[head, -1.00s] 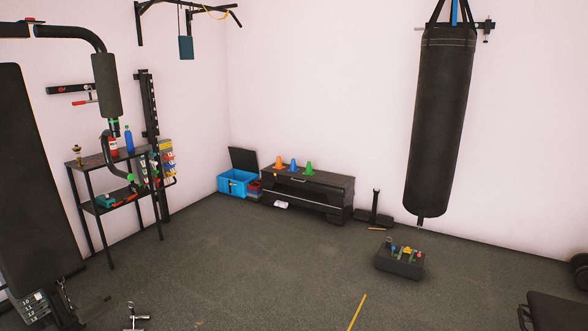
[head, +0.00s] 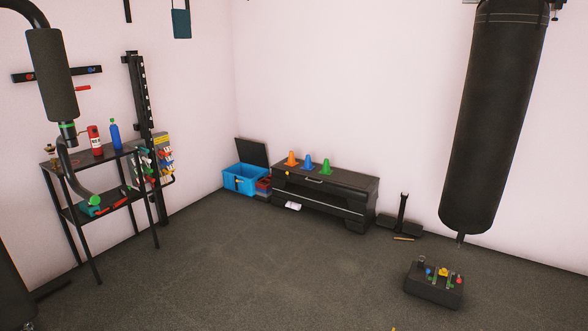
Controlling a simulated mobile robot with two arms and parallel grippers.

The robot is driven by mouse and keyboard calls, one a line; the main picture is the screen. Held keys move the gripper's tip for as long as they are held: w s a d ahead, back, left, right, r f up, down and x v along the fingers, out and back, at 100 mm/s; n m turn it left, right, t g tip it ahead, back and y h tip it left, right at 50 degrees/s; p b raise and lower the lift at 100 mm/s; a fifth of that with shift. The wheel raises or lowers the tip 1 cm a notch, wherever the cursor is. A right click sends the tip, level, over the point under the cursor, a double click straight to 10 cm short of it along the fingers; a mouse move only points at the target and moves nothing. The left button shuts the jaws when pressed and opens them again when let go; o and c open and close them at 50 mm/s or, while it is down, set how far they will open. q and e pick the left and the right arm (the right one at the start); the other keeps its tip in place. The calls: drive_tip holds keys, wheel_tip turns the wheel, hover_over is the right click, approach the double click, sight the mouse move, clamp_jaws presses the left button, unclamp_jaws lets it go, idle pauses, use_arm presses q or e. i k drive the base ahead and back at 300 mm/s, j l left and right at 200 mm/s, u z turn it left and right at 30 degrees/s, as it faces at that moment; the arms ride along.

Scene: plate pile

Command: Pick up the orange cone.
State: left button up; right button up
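The orange cone (head: 291,158) stands upright on top of a low black bench-like chest (head: 345,178) against the back wall. It is the leftmost of three cones in a row. A blue cone (head: 308,162) and a green cone (head: 326,167) stand to its right. Neither of my grippers shows in the head view.
A blue crate (head: 240,179) with a dark raised lid stands left of the chest. A black shelf rack (head: 95,158) with bottles is at left. A punching bag (head: 488,120) hangs at right above a black box (head: 435,287) with small items. The middle floor (head: 250,270) is clear.

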sight(292, 163)
drive_tip(key=i+j, duration=0.15)
drive_tip(key=i, duration=2.4)
drive_tip(key=i+j, duration=0.15)
drive_tip(key=i, duration=2.4)
drive_tip(key=j+u, duration=0.05)
drive_tip(key=j, duration=0.05)
